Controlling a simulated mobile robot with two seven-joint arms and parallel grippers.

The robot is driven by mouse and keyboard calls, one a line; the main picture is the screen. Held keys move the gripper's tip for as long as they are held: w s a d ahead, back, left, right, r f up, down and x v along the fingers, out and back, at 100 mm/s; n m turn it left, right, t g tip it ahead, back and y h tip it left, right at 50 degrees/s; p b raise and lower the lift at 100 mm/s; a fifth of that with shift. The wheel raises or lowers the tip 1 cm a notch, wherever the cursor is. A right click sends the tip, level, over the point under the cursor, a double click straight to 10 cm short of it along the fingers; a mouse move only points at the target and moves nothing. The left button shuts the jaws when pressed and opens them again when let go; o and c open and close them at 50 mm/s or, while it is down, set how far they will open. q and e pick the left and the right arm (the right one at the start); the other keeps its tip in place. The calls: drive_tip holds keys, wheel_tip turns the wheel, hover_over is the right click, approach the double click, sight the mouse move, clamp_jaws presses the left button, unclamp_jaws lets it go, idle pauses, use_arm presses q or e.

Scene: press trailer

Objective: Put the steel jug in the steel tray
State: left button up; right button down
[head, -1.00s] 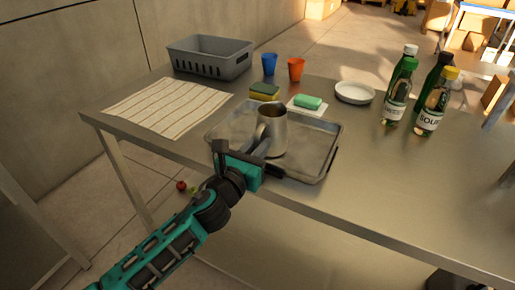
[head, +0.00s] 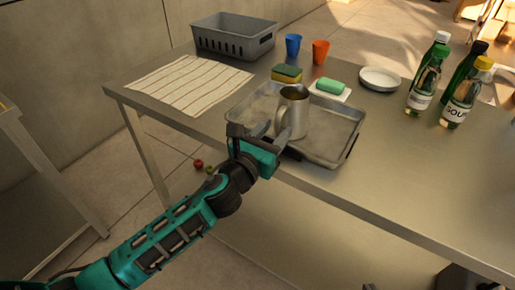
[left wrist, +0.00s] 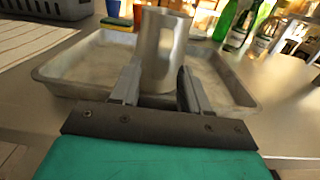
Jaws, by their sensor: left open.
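The steel jug (head: 296,108) stands upright inside the steel tray (head: 345,146), towards the tray's middle. The tray lies flat near the table's front edge. My left gripper (head: 277,134) is open at the near side of the jug, its fingers low over the tray's near part. The tray's rim (left wrist: 235,88) shows on both sides. I cannot tell whether a finger touches the jug. My right gripper is out of view.
A sponge (head: 287,74) and a green soap bar (head: 331,86) sit behind the tray. Two cups, a white dish (head: 380,79) and several bottles (head: 424,85) stand further back. A striped cloth (head: 190,85) and grey basket (head: 233,38) are left. The table's front right is clear.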

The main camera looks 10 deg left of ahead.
use_arm(q)
drive_tip(key=v, duration=1)
drive_tip(key=s+a+f+m+g+y, duration=0.1)
drive_tip(key=s+f+m+g, duration=0.1)
drive_tip(key=s+f+m, duration=0.2)
drive_tip(key=s+a+f+m+g+y, duration=0.1)
drive_tip(key=s+f+m, duration=0.3)
drive_tip(key=f+m, duration=0.6)
drive_tip(key=s+a+f+m+g+y, duration=0.1)
drive_tip(key=s+a+f+m+g, duration=0.2)
drive_tip(key=m, duration=1.8)
wheel_tip(320, 180, down, 4)
drive_tip(key=shift+s+a+f+g+b, duration=0.1)
drive_tip(key=shift+s+a+g+b, duration=0.2)
drive_tip(key=shift+s, duration=0.5)
drive_tip(key=shift+r, duration=0.25)
